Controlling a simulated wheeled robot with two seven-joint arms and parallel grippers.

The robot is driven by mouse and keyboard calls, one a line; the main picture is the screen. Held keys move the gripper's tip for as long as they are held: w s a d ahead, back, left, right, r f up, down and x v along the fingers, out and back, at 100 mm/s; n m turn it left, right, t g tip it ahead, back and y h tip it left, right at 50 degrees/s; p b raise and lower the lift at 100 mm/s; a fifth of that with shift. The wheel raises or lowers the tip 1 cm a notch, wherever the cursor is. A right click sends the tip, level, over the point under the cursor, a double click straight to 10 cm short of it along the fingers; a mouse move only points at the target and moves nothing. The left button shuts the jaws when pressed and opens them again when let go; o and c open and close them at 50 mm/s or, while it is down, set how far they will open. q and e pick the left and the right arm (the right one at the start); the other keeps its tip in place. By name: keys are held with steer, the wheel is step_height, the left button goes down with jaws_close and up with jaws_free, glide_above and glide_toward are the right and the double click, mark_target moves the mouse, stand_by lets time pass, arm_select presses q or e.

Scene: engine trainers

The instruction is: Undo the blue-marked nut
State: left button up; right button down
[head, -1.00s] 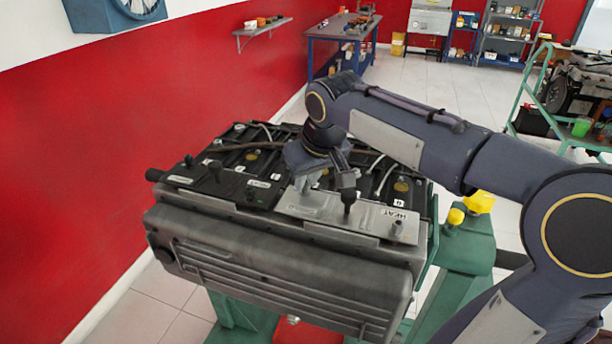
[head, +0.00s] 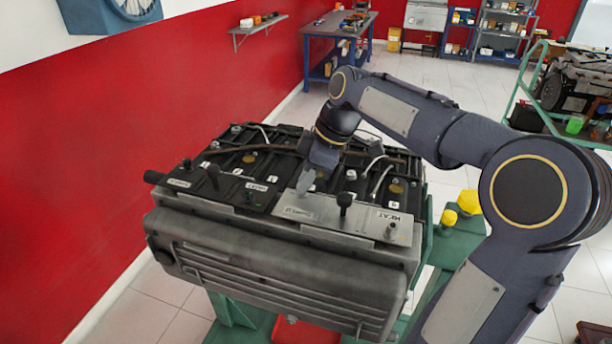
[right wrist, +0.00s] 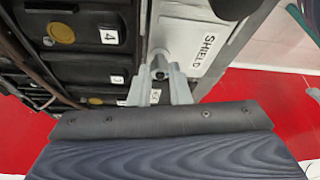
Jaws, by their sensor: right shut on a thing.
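The engine (head: 270,280) fills the middle of the head view, with a light grey heat shield plate (head: 330,212) on its near top edge. My right gripper (head: 303,188) points down at the left end of this plate. In the right wrist view, its fingers (right wrist: 159,82) are shut around a small grey nut (right wrist: 160,72) beside the plate marked SHIELD (right wrist: 195,42). No blue mark shows on this nut, as the fingers cover much of it. My left gripper is not in view.
A black knob (head: 344,200) stands up from the plate close to my right gripper. A black lever (head: 213,172) rises on the left. Dark numbered covers with hoses lie behind. A green stand (head: 455,250) with yellow knobs (head: 468,202) is at the right.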

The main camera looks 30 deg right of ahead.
steer(key=n, duration=0.2)
steer(key=n+g+p, duration=0.1)
steer(key=shift+w+d+n+y, duration=0.1)
steer(key=shift+w+n+y, duration=0.05)
steer(key=shift+n+y, duration=0.2)
steer(key=n+g+p, duration=0.1)
steer(key=n, duration=0.2)
steer(key=shift+w+r+n+g, duration=0.1)
steer(key=shift+w+n+g, duration=0.05)
steer(key=shift+n+g, duration=0.25)
steer(key=n+g+p, duration=0.1)
steer(key=n+p, duration=0.1)
steer(key=n, duration=0.1)
steer(key=shift+w+n, duration=0.15)
steer(key=shift+n, duration=0.1)
steer(key=shift+w+n+g+p, duration=0.1)
steer(key=shift+n+g+p, duration=0.75)
steer(key=shift+n, duration=0.65)
steer(key=c, duration=1.3)
jaws_free()
steer(key=shift+c, duration=0.2)
